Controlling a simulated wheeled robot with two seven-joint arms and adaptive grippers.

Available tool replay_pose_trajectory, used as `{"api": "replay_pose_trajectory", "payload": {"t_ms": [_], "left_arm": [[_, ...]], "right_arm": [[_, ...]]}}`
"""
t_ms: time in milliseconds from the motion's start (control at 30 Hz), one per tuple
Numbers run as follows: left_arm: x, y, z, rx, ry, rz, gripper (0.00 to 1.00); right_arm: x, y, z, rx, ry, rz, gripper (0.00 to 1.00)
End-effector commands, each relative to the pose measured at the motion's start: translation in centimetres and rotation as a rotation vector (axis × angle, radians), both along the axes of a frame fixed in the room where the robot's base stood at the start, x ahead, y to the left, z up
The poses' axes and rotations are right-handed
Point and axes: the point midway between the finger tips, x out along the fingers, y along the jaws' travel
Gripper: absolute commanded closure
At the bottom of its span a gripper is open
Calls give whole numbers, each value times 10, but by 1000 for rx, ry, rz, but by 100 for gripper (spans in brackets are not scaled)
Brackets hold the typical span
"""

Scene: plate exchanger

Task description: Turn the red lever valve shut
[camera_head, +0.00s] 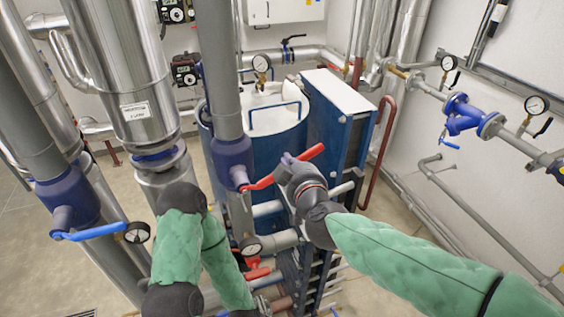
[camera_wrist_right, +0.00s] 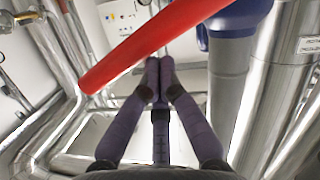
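The red lever (camera_head: 310,153) sits on a valve with a dark blue body (camera_head: 231,160) on a thick grey vertical pipe. It slopes up to the right, and my right gripper (camera_head: 286,160) covers part of its middle. The lever also crosses the top of the right wrist view (camera_wrist_right: 150,42) diagonally. There the right gripper's fingers (camera_wrist_right: 160,66) converge with their tips together, just below the lever's edge. Nothing shows between them. I cannot tell whether they touch the lever.
A blue plate exchanger (camera_head: 337,120) stands just behind and right of the lever. A blue lever (camera_head: 100,232) is on the left pipe, and a smaller red handle (camera_head: 257,272) sits lower down. Pipes and gauges line the right wall.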

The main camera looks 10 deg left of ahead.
Motion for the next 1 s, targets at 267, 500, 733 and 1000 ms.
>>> {"api": "replay_pose_trajectory", "payload": {"t_ms": [267,500,733,1000], "left_arm": [[0,0,-36,0,0,0,60],[0,0,-50,0,0,0,60],[0,0,-55,0,0,0,60],[0,0,-55,0,0,0,60]], "right_arm": [[9,-14,-37,169,127,-3,100],[12,-18,-50,230,171,0,100],[13,-20,-56,229,170,0,100],[13,-20,-56,228,168,1,100]]}}
